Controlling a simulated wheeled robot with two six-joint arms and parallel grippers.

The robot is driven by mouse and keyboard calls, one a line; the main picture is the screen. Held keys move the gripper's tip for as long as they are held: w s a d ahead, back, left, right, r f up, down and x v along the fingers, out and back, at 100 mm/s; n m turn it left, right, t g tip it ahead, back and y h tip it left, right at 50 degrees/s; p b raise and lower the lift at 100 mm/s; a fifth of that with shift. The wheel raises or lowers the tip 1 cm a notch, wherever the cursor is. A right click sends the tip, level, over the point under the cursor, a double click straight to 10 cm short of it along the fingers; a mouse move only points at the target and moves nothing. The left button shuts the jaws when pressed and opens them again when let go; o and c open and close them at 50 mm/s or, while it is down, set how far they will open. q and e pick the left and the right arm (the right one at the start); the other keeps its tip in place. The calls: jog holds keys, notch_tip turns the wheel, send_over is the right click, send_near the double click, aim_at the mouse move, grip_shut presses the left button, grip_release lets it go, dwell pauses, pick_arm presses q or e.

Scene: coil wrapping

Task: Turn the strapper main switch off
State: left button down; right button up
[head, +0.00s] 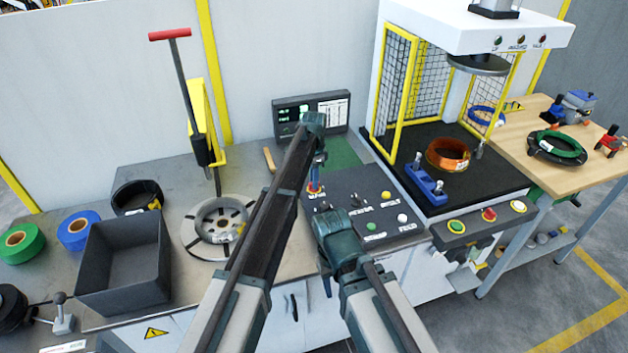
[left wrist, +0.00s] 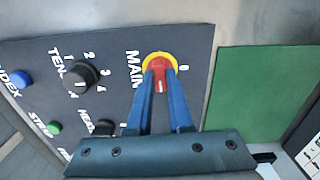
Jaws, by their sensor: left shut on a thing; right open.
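The strapper main switch is a red knob on a yellow disc (left wrist: 158,60), marked MAIN, on the dark control panel (left wrist: 205,60). My left gripper (left wrist: 160,84) has its two blue fingers closed on either side of the red knob. A "0" label is beside the disc; which setting the knob points to I cannot tell for sure. In the head view my left gripper (head: 316,184) reaches down to the panel (head: 345,190), mostly hiding the switch.
The panel also bears a TENSION knob (left wrist: 82,76), a HEAT knob and several buttons, such as a yellow one (head: 386,195). A monitor (head: 311,112) stands behind. A grey bin (head: 125,262) and rotary table (head: 205,231) are left; the caged press (head: 398,85) is right.

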pick_arm(q)
jog(key=n, duration=0.4)
jog(key=shift+n, duration=0.3)
jog(key=n, duration=0.9)
jog(key=shift+n, duration=1.9)
jog(key=c, duration=0.8)
grip_release()
jog(key=shift+r, duration=0.1)
